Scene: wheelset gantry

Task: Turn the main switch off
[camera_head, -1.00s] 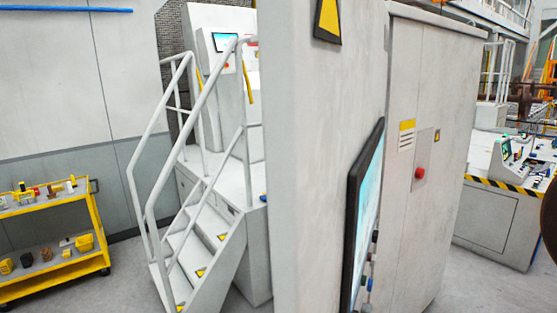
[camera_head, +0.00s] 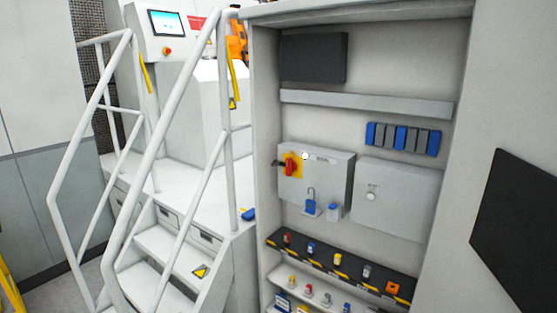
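The main switch (camera_head: 291,164) is a red rotary handle on a yellow plate. It sits on the left part of a grey box (camera_head: 325,177) inside an open cabinet. A dark piece sticks out at the left of the plate. I cannot read the switch's position at this size. A blue padlock (camera_head: 310,202) is at the lower edge of the box. My gripper does not show in this view.
White stairs with railings (camera_head: 165,190) stand left of the cabinet (camera_head: 264,120). A second grey box (camera_head: 396,197) is right of the switch box. Below, a black shelf (camera_head: 330,262) carries several small coloured items. A dark panel (camera_head: 518,213) is at far right.

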